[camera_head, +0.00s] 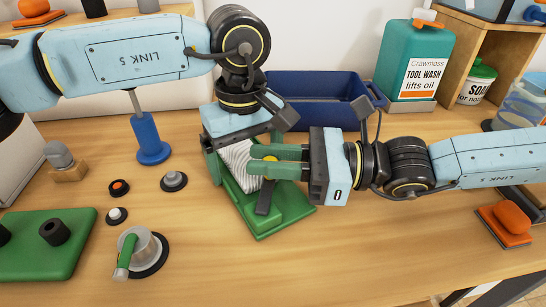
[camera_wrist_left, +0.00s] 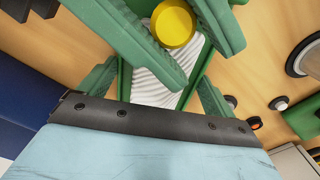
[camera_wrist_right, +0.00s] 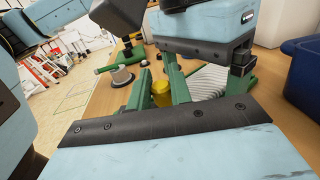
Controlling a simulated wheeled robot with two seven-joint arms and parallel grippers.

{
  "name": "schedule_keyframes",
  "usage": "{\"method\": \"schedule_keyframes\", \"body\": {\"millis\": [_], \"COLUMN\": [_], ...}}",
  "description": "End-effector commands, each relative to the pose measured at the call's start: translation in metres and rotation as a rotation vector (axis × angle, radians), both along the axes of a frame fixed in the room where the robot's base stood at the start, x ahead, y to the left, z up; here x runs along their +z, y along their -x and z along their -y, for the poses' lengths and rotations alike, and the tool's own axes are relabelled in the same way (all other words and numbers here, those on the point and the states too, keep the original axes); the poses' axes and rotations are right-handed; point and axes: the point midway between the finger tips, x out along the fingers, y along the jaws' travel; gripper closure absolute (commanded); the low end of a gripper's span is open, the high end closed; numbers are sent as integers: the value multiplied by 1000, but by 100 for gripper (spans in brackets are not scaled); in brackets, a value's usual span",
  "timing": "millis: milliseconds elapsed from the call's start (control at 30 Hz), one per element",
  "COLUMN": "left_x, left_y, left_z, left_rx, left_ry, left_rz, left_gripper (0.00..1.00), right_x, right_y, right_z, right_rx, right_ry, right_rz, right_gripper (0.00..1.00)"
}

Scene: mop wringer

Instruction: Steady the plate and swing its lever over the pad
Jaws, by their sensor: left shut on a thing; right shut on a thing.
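The green plate (camera_head: 262,222) lies on the table with a white ribbed pad (camera_head: 236,158), which also shows in the left wrist view (camera_wrist_left: 158,88). My right gripper (camera_head: 256,160) comes in from the right over the pad and is shut on the lever's yellow knob (camera_head: 270,158). The right wrist view shows the knob (camera_wrist_right: 160,93) between its green fingers. A dark bar (camera_head: 264,197) slants down over the plate's near part. My left gripper (camera_head: 230,138) reaches down at the plate's far end, shut on the plate; its fingertips are mostly hidden.
A blue bin (camera_head: 318,92) stands close behind the plate. A green wash jug (camera_head: 413,58) is behind right. A blue stand (camera_head: 150,140), round knobs, a metal cup with a green handle (camera_head: 140,250) and a green board (camera_head: 70,262) are left. The front table is clear.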

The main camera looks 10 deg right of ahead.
Motion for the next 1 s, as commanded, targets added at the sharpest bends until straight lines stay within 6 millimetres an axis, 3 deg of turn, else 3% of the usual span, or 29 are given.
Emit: {"method": "schedule_keyframes", "body": {"millis": [533,900,933,1000], "left_x": [0,0,0,0], "left_y": [-1,-1,-1,-1], "left_z": [0,-1,-1,-1], "left_rx": [4,3,3,3], "left_ry": [0,0,-1,0], "left_rz": [3,3,3,3], "left_gripper": [40,40,40,40], "right_x": [1,0,0,0], "right_y": [-3,-2,-2,-3], "right_z": [-12,-12,-12,-12], "right_rx": [299,320,320,319], "right_ry": [12,12,12,12], "right_rz": [7,3,3,3], "right_gripper": [100,100,78,69]}}
